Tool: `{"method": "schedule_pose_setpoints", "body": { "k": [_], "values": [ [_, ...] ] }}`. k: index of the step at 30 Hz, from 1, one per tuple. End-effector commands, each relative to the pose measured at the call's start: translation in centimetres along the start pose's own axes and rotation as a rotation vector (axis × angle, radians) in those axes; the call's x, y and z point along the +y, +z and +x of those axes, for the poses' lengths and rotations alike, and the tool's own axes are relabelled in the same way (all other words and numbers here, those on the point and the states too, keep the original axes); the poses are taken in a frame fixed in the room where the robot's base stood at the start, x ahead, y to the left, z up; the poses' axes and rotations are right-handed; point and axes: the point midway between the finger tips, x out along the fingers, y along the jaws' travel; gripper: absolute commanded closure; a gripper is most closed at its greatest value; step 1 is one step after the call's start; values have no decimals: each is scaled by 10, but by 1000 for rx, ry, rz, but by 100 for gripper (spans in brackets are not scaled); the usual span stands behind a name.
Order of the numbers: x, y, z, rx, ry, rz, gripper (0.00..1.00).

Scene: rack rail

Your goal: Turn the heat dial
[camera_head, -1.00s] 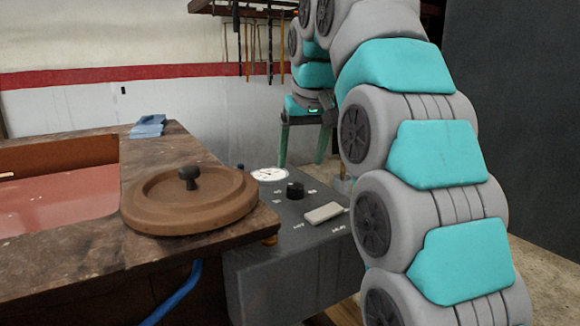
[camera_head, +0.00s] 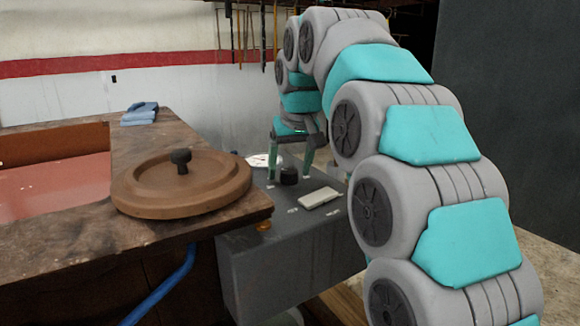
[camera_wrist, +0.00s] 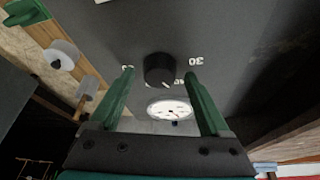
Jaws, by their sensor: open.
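The heat dial is a black round knob (camera_head: 289,176) on the top of a dark grey control box (camera_head: 285,262). In the wrist view the dial (camera_wrist: 159,69) sits ahead of the fingertips and between their lines, with white number marks around it. My gripper (camera_head: 291,177) has green fingers, spread open and empty, pointing down over the box near the dial. In the wrist view my gripper (camera_wrist: 160,76) shows one finger on each side of the dial. I cannot tell whether a finger touches it. A white round gauge (camera_wrist: 170,109) lies beside the dial, partly hidden in the head view.
A pale rectangular switch (camera_head: 319,198) is on the box near the dial. A round brown wooden lid (camera_head: 181,184) with a black knob lies on the wooden bench (camera_head: 75,245) to the left. A blue folded cloth (camera_head: 140,113) lies farther back. A blue hose (camera_head: 165,290) hangs below.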

Motion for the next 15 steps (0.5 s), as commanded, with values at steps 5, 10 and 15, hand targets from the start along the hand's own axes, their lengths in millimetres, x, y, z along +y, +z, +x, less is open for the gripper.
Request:
{"method": "schedule_pose_setpoints", "body": {
  "k": [5, 10, 15],
  "values": [
    [0, 0, 0, 1, 0, 0, 20],
    [0, 0, 0, 1, 0, 0, 38],
    [0, 0, 0, 1, 0, 0, 57]
  ]
}}
